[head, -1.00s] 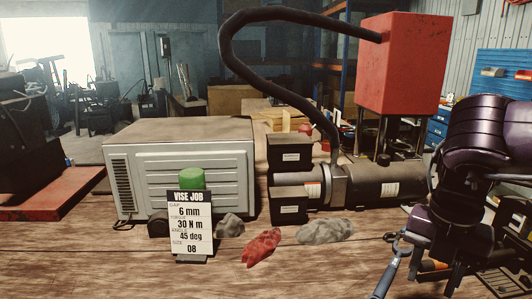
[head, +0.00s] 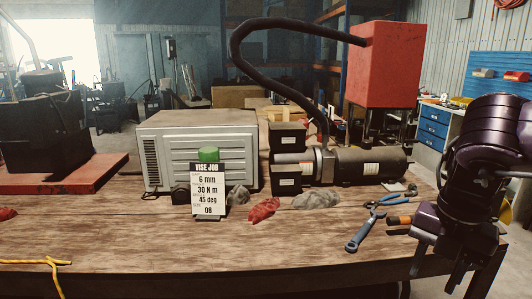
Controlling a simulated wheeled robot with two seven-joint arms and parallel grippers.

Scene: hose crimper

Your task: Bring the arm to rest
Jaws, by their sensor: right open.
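My right gripper (head: 447,266) hangs at the right side of the head view, with its dark fingers pointing down near the table's front right edge. Its jaws are apart and I see nothing between them. The purple right arm above it hides part of the table's right end. My left gripper is out of view. On the wooden table (head: 270,238) stand a grey louvred box (head: 240,172), a dark cylindrical machine (head: 368,166) and a red box (head: 385,65) with a black hose (head: 240,55).
A blue-handled tool (head: 365,232) and an orange-handled tool (head: 399,220) lie left of my right gripper. A VISE JOB card (head: 208,192), a red rag (head: 263,210) and a grey rag (head: 316,200) are mid-table. A yellow cord (head: 35,262) lies at front left. The front middle is clear.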

